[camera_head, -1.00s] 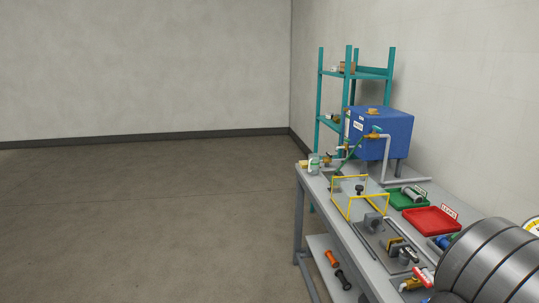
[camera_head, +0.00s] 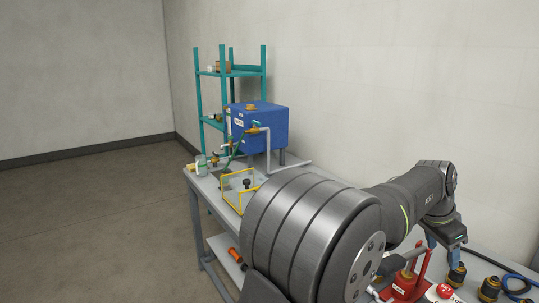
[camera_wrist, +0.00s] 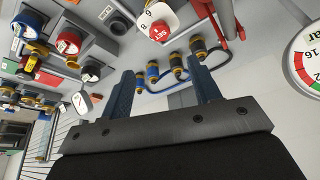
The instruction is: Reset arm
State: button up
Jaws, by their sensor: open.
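My gripper (camera_wrist: 165,82) is open in the wrist view, with its two dark blue fingers spread apart. Nothing shows held between them. Beyond the fingertips lie several brass and blue hose fittings (camera_wrist: 153,73) on a pale surface; I cannot tell the exact gap to them. In the head view my arm stretches across the right side, over the bench, with its wrist at the far right.
The bench (camera_head: 204,186) carries a yellow wire frame (camera_head: 239,195) and a blue tank (camera_head: 262,126). A teal shelf (camera_head: 198,95) stands behind. A red stand (camera_head: 405,284) and fittings (camera_head: 490,288) lie near the gripper. A gauge (camera_wrist: 308,62) is at the wrist view's right. Floor at left is clear.

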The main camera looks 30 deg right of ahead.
aim_at(446, 289)
jog(key=x, duration=1.3)
jog(key=shift+d+f, duration=0.1)
jog(key=shift+f, duration=0.15)
jog(key=shift+s+d+f, duration=0.1)
jog(key=shift+d+f, duration=0.05)
jog(key=shift+f, duration=0.1)
jog(key=shift+s+r+n+t, duration=0.1)
jog(key=shift+n+t, duration=0.35)
jog(key=shift+n, duration=0.7)
jog(key=shift+s+n+t, duration=0.1)
jog(key=shift+n+t, duration=0.35)
jog(key=shift+n, duration=0.7)
jog(key=a+r, duration=0.3)
jog(key=r, duration=0.5)
jog(key=a+r+m, duration=0.1)
jog(key=a+r, duration=0.2)
jog(key=r, duration=0.5)
jog(key=shift+w+a, duration=0.35)
jog(key=shift+w, duration=0.1)
